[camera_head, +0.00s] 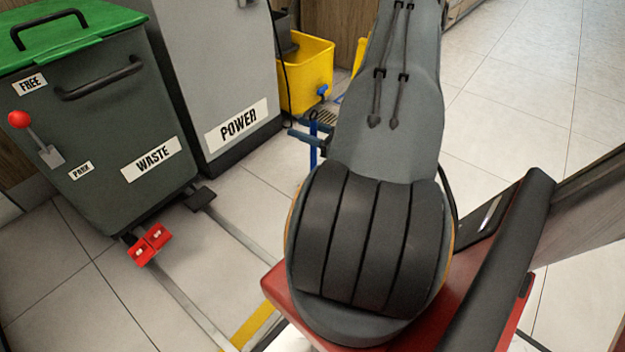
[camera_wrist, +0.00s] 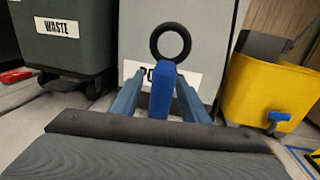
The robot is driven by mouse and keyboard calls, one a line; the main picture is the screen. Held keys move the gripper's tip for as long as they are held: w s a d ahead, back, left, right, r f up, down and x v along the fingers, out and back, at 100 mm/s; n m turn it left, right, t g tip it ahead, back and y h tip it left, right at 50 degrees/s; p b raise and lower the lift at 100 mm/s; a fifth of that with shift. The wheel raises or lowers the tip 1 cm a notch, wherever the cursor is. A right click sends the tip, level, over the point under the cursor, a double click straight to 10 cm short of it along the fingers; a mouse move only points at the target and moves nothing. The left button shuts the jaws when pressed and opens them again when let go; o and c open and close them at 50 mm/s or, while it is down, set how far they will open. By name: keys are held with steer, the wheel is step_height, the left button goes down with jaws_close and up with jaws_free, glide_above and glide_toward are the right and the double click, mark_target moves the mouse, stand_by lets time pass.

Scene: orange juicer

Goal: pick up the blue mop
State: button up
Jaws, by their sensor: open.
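The blue mop's handle shows as a short upright blue bar in the wrist view (camera_wrist: 160,94), with a black ring (camera_wrist: 156,48) at its top. In the head view the blue mop (camera_head: 313,154) is a thin upright bar beside my arm. My gripper (camera_wrist: 160,82) is open, with one finger on each side of the blue handle. I cannot tell whether either finger touches it. In the head view my gripper (camera_head: 313,132) shows at the handle's upper part. The mop's lower end is hidden by my arm and wrist.
A yellow bucket (camera_head: 306,82) stands behind the gripper, at the right in the wrist view (camera_wrist: 268,95). A grey POWER cabinet (camera_head: 222,75) and a green-lidded WASTE bin (camera_head: 110,125) stand to the left. Tiled floor (camera_head: 240,210) is clear in front.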

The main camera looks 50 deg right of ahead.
jaws_close()
steer(key=shift+r, duration=0.15)
step_height(320, 180, up, 10)
steer(key=p, duration=0.5)
